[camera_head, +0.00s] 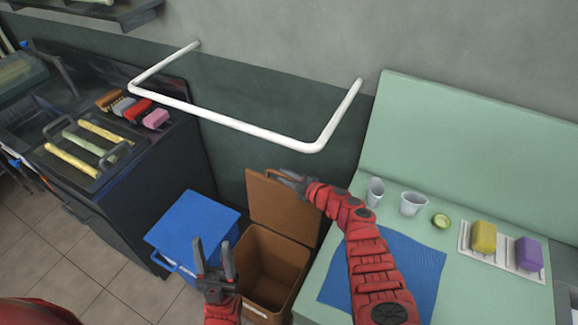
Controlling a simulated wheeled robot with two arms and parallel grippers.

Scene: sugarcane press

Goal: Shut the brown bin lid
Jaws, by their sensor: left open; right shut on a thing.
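The brown bin (245,275) stands on the floor between a blue box and the green counter. Its inside shows and looks empty. Its brown lid (275,212) stands raised at the back of the bin, close to upright. My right gripper (282,175) is at the top edge of the lid, shut on it; my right arm comes in from the lower right over the counter. My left gripper (212,248) is open and empty, with its fingers pointing up, in front of the bin's left side and the blue box.
A blue box (192,228) stands left of the bin. The green counter (340,275) on the right holds a blue mat (405,275), cups (412,204), a lime half (441,220) and sponges (484,236). A white rail (230,122) juts from the wall above the bin.

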